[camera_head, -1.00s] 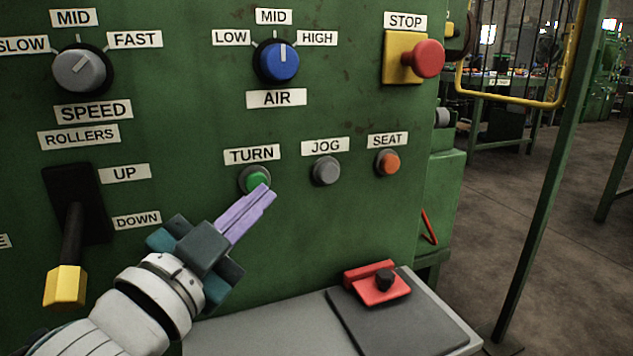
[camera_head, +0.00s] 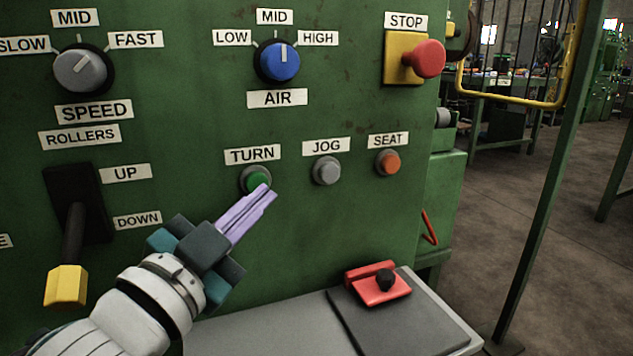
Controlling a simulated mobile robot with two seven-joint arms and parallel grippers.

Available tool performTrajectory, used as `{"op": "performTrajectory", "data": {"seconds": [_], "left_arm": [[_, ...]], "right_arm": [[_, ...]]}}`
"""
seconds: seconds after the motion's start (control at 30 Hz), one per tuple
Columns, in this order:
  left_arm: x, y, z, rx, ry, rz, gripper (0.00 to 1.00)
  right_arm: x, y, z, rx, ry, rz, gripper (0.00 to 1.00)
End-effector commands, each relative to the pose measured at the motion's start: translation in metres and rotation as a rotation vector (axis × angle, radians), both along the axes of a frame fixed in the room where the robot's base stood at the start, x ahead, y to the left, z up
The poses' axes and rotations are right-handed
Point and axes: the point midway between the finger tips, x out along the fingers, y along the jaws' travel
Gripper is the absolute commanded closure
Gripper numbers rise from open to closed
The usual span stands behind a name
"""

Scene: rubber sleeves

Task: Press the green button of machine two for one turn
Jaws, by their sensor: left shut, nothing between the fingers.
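The green button (camera_head: 257,177) sits in a dark ring under the TURN label on the green machine panel (camera_head: 190,110). My left gripper (camera_head: 267,191) is shut and empty, with its purple fingers together. Its fingertips are at the lower right edge of the green button and hide a small part of it. I cannot tell whether they touch the button or stop just short of it. My right gripper is not in view.
The grey JOG button (camera_head: 327,170) and orange SEAT button (camera_head: 388,162) are to the right. The red STOP knob (camera_head: 429,59) juts out above. A roller lever (camera_head: 68,285) is at the left.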

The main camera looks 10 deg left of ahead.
Motion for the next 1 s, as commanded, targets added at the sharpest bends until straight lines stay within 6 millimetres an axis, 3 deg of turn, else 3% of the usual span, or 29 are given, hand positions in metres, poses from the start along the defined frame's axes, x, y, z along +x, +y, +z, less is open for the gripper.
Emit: {"op": "performTrajectory", "data": {"seconds": [1.0], "left_arm": [[0.0083, 0.0056, -0.0001, 0.0, 0.0, 0.0, 1.0]], "right_arm": [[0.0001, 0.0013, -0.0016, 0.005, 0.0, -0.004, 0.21]]}}
